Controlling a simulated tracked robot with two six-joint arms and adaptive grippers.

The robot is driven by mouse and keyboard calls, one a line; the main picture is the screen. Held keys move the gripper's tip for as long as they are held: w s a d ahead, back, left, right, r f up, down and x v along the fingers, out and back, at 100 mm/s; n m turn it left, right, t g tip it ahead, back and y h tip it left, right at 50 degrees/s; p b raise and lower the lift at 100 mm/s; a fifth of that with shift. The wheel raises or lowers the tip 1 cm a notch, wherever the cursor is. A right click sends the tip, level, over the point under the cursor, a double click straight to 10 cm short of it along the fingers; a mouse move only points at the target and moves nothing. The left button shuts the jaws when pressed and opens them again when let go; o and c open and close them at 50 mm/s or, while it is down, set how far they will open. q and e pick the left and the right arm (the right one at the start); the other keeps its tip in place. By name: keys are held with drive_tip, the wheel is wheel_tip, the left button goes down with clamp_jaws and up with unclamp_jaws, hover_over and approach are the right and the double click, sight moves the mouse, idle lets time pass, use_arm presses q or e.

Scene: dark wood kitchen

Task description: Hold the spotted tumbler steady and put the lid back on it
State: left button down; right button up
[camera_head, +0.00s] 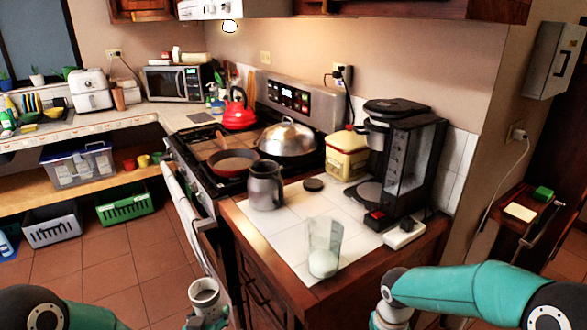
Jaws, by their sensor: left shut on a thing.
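The tumbler (204,296) is a pale cup with an open top and a dark inside, at the bottom of the head view, in front of the counter. My left gripper (206,318) is shut on it and holds it roughly upright; most of that gripper is cut off by the lower edge. Spots on the tumbler are too small to make out. A small dark round disc (313,185), which looks like the lid, lies flat on the white counter tiles. My right arm comes in from the right, but its gripper is below the picture edge.
On the counter (285,222) stand a dark grey pitcher (266,188), a clear glass with white contents (323,248) near the front edge, a black coffee machine (405,155) and a yellow tin (347,155). The stove behind holds a pan (236,160) and a domed pot (288,138).

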idle(0.4)
use_arm(q)
drive_tip(key=s+d+f+m+g+h, duration=0.1)
drive_tip(key=s+d+m+h, duration=0.3)
drive_tip(key=d, duration=0.3)
drive_tip(key=s+d+m+g+h, duration=0.2)
drive_tip(key=s+d+m+h, duration=0.2)
drive_tip(key=d, duration=0.4)
drive_tip(key=shift+s+d+f+h, duration=0.2)
drive_tip(key=shift+s+f+h, duration=0.2)
drive_tip(key=shift+s, duration=0.15)
